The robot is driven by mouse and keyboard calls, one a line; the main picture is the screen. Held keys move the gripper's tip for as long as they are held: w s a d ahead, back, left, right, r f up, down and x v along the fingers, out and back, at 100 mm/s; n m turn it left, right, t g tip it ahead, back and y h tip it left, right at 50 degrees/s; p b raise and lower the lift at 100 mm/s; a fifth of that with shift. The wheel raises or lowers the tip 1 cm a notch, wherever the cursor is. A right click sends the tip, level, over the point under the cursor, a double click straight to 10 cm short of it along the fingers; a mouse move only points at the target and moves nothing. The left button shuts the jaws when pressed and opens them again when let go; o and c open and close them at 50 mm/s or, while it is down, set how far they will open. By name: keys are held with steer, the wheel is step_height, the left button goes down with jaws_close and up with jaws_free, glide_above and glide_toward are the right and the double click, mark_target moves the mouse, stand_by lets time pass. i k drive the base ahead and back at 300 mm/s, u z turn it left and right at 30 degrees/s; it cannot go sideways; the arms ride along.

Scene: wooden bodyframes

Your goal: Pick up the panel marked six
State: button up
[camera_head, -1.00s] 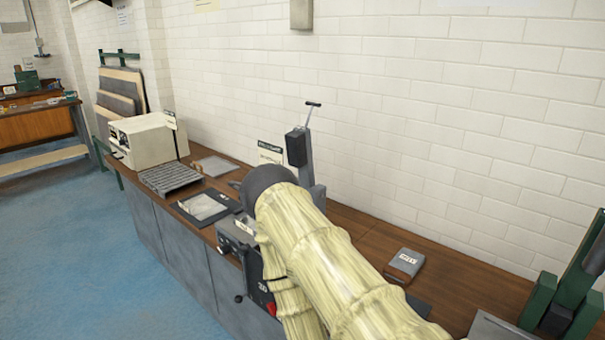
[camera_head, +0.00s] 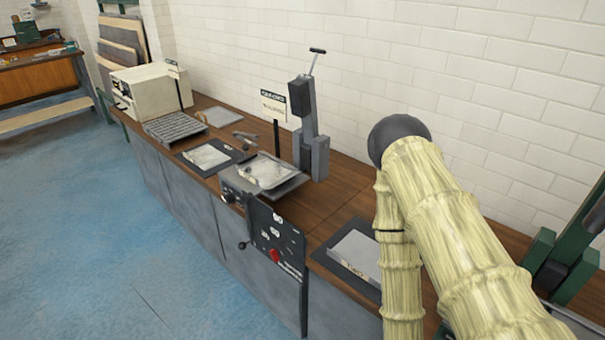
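I cannot make out a panel marked six in the head view. A grey panel with a label that appears to read TWO (camera_head: 355,255) lies on a dark mat on the wooden counter, left of my arm. My arm, in a pale yellow ribbed sleeve, fills the right of the view and hides part of the counter. Its thinner section runs down out of the bottom of the frame, so my gripper is not visible.
The counter (camera_head: 325,205) runs along a white brick wall. It carries a hand press (camera_head: 309,140), a machine with a control panel (camera_head: 278,240), a pale tray (camera_head: 265,171), a ribbed tray (camera_head: 174,127) and a cream oven-like box (camera_head: 150,89). Blue floor (camera_head: 125,235) is clear at left.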

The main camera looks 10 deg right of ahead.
mark_target(263, 173)
steer(key=u, duration=0.5)
steer(key=k, duration=0.6)
steer(key=u, duration=0.95)
steer(key=i, duration=0.85)
steer(key=z, duration=0.55)
steer(key=i, duration=0.8)
steer(key=z, duration=0.75)
